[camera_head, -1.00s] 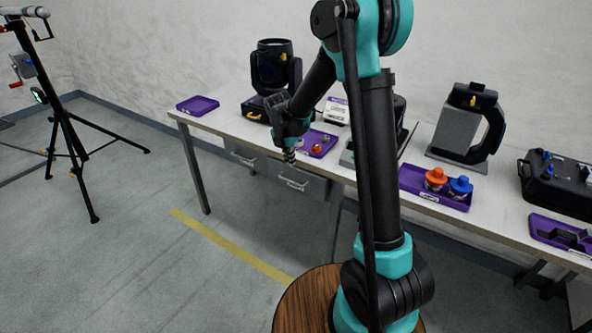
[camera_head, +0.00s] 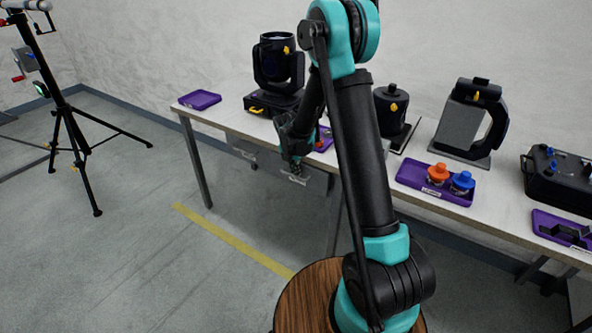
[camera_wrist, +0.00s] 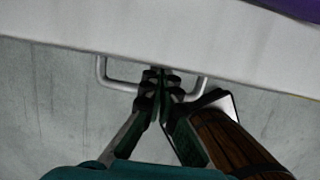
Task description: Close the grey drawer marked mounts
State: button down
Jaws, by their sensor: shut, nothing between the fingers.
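Two grey drawers hang under the white table's left part. I cannot read a "mounts" marking on either. My gripper (camera_head: 296,168) is shut and empty at the right drawer's front. In the wrist view, my gripper (camera_wrist: 160,75) covers the middle of a metal handle (camera_wrist: 120,86) that sticks out past the table edge. Whether the fingers touch it, and how far out the drawer is, I cannot tell.
The white table's edge (camera_wrist: 60,48) runs just above the handle in the wrist view. Purple trays (camera_head: 420,181) and black lamps (camera_head: 276,70) stand on the table. Open floor (camera_head: 150,240) with a yellow line lies in front. A tripod stand (camera_head: 72,125) is far left.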

jog(key=shift+w+d, duration=0.8)
jog(key=shift+w, duration=0.35)
jog(key=shift+d, duration=0.1)
